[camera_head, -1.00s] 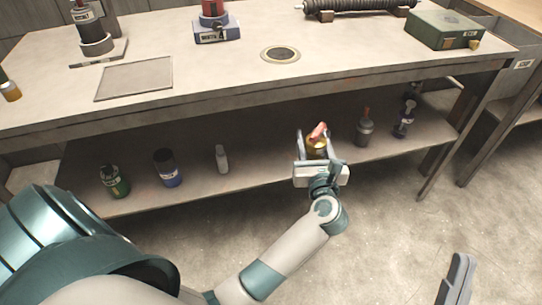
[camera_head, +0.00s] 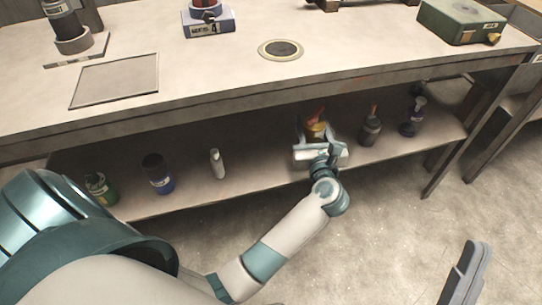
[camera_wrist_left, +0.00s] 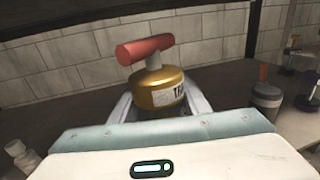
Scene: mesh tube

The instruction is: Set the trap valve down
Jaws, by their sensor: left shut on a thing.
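The trap valve (camera_head: 317,130) has a gold body, a white label and a red T-shaped handle. In the left wrist view the trap valve (camera_wrist_left: 158,90) stands upright between the fingers of my left gripper (camera_wrist_left: 157,106). In the head view my left gripper (camera_head: 315,139) is shut on it at the lower shelf (camera_head: 255,184) of the bench. The valve's base is hidden behind my gripper, so I cannot tell whether it touches the shelf. Part of my right gripper (camera_head: 466,275) shows at the lower right, away from the bench; its opening is unclear.
A white bottle (camera_head: 217,163), a dark-and-blue jar (camera_head: 158,174) and a green jar (camera_head: 100,188) stand left. The bench top (camera_head: 210,70) overhangs the shelf.

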